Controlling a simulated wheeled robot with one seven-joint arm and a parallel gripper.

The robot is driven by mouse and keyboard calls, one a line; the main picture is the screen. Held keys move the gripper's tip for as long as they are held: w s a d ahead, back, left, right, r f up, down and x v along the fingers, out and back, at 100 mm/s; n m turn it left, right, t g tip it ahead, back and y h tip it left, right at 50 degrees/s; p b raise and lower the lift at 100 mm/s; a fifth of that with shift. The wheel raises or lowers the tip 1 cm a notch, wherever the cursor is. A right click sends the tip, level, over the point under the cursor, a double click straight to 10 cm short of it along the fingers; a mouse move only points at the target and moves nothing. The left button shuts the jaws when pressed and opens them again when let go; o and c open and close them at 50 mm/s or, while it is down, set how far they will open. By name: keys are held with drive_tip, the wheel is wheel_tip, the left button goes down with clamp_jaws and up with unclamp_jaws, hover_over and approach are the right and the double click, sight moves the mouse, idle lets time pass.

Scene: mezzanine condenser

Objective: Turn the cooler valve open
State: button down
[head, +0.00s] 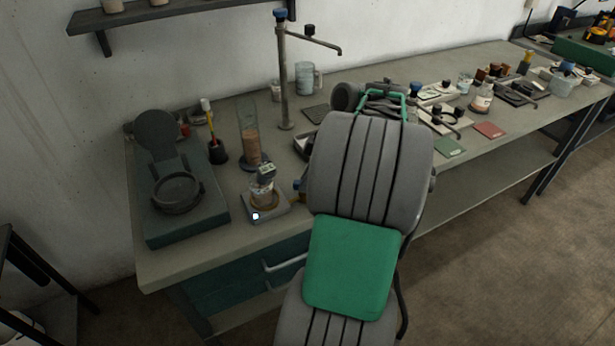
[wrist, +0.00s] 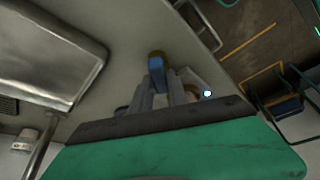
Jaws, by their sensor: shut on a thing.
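A small blue and brass fitting (head: 297,188), which looks like the cooler valve, shows on the bench just left of my arm in the head view. In the wrist view a blue handle with a brownish end (wrist: 157,64) stands at the tips of my gripper (wrist: 165,88). The grey fingers are shut on this blue handle. The head view hides my gripper behind the grey and green arm. The lower part of the valve is hidden by the fingers, and how far it is turned cannot be told.
A small hotplate (head: 268,208) with a lit indicator stands close left. A tall glass cylinder (head: 249,135), a metal stand (head: 284,80) and a dark green device with a round lid (head: 180,190) stand nearby. Several small items crowd the bench right of my arm.

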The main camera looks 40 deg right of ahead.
drive_tip(key=shift+n+g+y+p, duration=0.4)
drive_tip(key=shift+n+g, duration=0.1)
drive_tip(key=shift+n, duration=1)
drive_tip(key=c, duration=1.3)
unclamp_jaws()
drive_tip(key=p+v, duration=0.3)
drive_tip(key=v, duration=0.4)
drive_tip(key=shift+d+r, duration=0.15)
drive_tip(key=shift+r, duration=0.25)
